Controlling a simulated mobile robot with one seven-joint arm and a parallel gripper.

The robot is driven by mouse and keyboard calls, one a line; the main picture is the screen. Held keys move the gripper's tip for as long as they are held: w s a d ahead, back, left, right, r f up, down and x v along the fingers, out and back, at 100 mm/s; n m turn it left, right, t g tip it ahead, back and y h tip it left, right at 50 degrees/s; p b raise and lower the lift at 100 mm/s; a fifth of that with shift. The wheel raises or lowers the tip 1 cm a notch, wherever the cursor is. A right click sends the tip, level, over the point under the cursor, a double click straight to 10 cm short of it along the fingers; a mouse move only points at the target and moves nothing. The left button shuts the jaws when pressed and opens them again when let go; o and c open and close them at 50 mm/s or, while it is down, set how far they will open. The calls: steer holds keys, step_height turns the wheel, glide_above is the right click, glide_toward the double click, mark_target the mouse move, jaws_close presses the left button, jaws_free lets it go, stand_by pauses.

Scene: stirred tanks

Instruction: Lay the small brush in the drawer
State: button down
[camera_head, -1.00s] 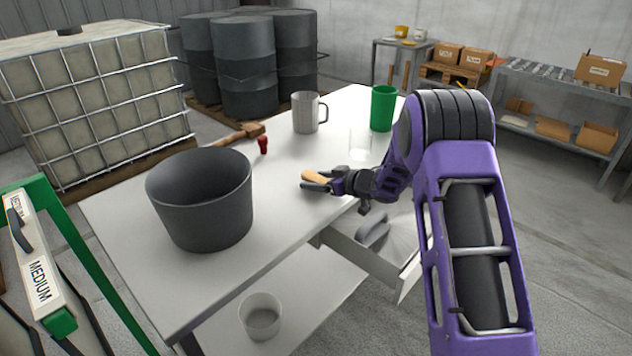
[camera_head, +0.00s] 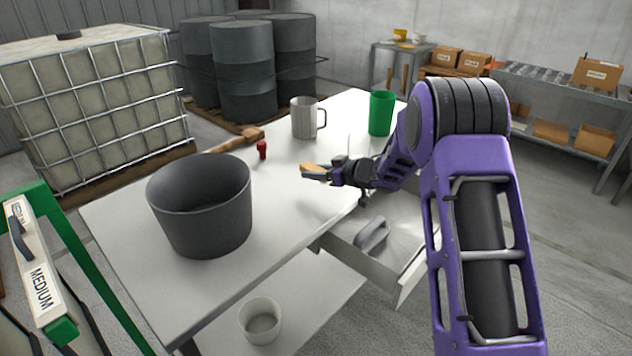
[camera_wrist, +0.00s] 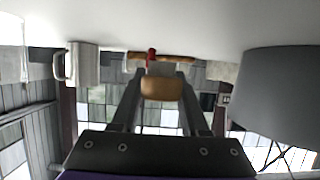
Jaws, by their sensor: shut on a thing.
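The small brush (camera_head: 313,169), with a tan wooden body, is between the fingers of my gripper (camera_head: 328,172). It also shows in the wrist view (camera_wrist: 161,88), held across the fingertips, with a pale part beyond the tan body. My gripper is shut on it, over the right part of the white tabletop; I cannot tell the exact height. The drawer (camera_head: 352,258) is pulled out below the table's right edge, lower and to the right of my gripper. A grey object with a rounded handle (camera_head: 372,236) lies in it. My arm hides part of the drawer.
A dark grey pot (camera_head: 205,215) stands on the table (camera_head: 275,210) at left. A mallet (camera_head: 235,141), a red object (camera_head: 262,150), a metal mug (camera_head: 305,118) and a green cup (camera_head: 381,113) stand farther back. A white container (camera_head: 260,322) sits on the lower shelf.

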step_height(320, 180, up, 5)
steer(key=shift+s+f+p, duration=0.1)
steer(key=shift+f+p, duration=0.1)
steer(key=shift+p, duration=0.2)
steer(key=shift+s+d+r, duration=0.1)
steer(key=shift+s+r, duration=0.1)
steer(key=s+d+f+m+t+h, duration=0.2)
steer(key=s+d+f+m+h, duration=0.1)
steer(key=s+d+m+h, duration=0.2)
steer(key=s+d+f+m+t+h+p, duration=0.1)
steer(key=s+d+f+m+t+h, duration=0.2)
steer(key=s+d, duration=0.7)
steer(key=d+f+m+h, duration=0.1)
steer(key=d+m+h, duration=0.1)
steer(key=d, duration=0.2)
steer(key=shift+s+d+f+h, duration=0.15)
steer(key=shift+s+d+h, duration=0.1)
steer(key=shift+h, duration=0.15)
steer(key=shift+w+a, duration=0.1)
step_height(320, 180, up, 7)
steer(key=n+g+y, duration=0.5)
steer(key=n+y, duration=0.5)
glide_above(316, 193)
steer(key=shift+s+d+b, duration=0.3)
steer(key=shift+b, duration=0.15)
steer(key=shift+w+a+r+y, duration=0.3)
steer(key=shift+w+y, duration=0.05)
steer(key=shift+y, duration=0.05)
